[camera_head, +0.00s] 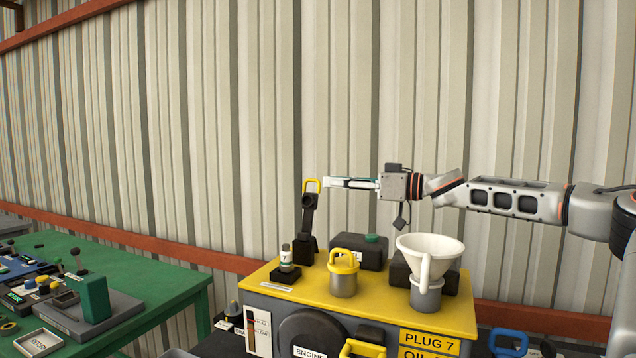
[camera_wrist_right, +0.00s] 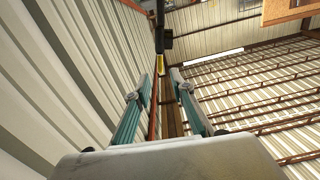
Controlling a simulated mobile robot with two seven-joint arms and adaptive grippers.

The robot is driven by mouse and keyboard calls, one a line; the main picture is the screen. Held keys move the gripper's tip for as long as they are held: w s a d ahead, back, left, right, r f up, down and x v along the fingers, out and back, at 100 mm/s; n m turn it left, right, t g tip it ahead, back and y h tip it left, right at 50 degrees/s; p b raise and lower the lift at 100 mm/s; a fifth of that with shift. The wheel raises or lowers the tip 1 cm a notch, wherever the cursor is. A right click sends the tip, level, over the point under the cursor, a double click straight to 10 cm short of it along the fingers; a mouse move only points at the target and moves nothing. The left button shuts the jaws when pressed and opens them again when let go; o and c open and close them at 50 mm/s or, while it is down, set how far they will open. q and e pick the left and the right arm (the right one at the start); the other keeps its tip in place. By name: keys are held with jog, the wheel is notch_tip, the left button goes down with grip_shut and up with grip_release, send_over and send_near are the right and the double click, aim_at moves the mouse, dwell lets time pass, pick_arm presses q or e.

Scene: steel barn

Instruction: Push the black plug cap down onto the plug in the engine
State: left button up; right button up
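The yellow-topped engine (camera_head: 400,304) stands at the bottom centre of the head view, with a "PLUG 7" label on its front edge. A tall black piece (camera_head: 309,218) with a yellow loop (camera_head: 311,186) on top rises at its back left; I cannot tell for certain whether it is the plug cap. The plug itself is not clearly recognisable. My right gripper (camera_head: 326,183) points left, level with the yellow loop and just right of it. In the right wrist view its fingers are apart and empty, and the yellow loop (camera_wrist_right: 159,58) shows beyond the tips. My left gripper is out of view.
A white funnel (camera_head: 430,247), a canister with a yellow handle (camera_head: 344,284) and a small bottle on a black base (camera_head: 286,259) stand on the engine. A green bench (camera_head: 150,281) with tools is at left. The corrugated wall (camera_head: 240,120) is behind.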

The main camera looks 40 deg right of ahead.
aim_at(309, 208)
jog(key=shift+b+x, duration=0.45)
jog(key=shift+x, duration=2.15)
jog(key=shift+c, duration=0.3)
grip_shut()
